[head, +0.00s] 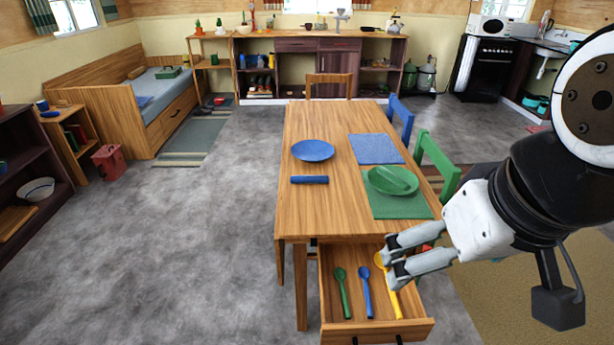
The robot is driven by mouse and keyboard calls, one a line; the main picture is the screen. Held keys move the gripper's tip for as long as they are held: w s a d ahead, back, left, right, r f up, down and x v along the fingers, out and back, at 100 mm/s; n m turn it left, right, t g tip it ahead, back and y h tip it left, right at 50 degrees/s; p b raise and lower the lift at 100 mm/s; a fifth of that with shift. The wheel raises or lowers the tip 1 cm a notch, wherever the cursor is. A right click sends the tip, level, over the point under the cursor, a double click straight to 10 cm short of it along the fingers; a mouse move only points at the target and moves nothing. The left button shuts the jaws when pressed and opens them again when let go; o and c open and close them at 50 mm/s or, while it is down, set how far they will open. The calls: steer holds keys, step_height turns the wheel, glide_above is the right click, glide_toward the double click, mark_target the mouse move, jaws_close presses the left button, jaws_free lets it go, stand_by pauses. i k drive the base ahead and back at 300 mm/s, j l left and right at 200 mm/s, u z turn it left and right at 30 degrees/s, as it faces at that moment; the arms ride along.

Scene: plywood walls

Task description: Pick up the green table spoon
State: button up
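The green spoon (342,292) lies in the open drawer (376,330) at the front of the wooden table, on the left side of the drawer. A blue spoon (365,291) lies beside it in the middle, and a yellow spoon (387,285) lies to the right. My gripper (388,266) is above the right part of the drawer, near the yellow spoon's upper part, which it partly covers. Its two fingers are apart. I see nothing between them, and it is to the right of the green spoon.
The table (328,215) holds a blue plate (312,150), a rolled blue cloth (309,180), a blue mat (376,149), and a green plate (391,180) on a green mat (399,207). A green chair (437,166) stands at the right. Floor left of the table is clear.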

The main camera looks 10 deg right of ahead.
mark_target(340, 274)
steer(key=j+z, duration=0.15)
steer(key=j, duration=0.15)
steer(key=k+l+u, duration=0.1)
steer(key=l+u, duration=0.35)
steer(key=l, duration=0.5)
steer(key=k, duration=0.5)
steer(key=i+l+u, duration=0.15)
steer(key=l, duration=0.15)
steer(key=i+l+u, duration=0.15)
steer(key=l, duration=0.15)
steer(key=i+l+u, duration=0.1)
steer(key=l, duration=0.25)
steer(key=i+l+u, duration=0.15)
steer(key=l, duration=0.15)
steer(key=i+l+u, duration=0.15)
steer(key=l, duration=0.2)
steer(key=k, duration=0.05)
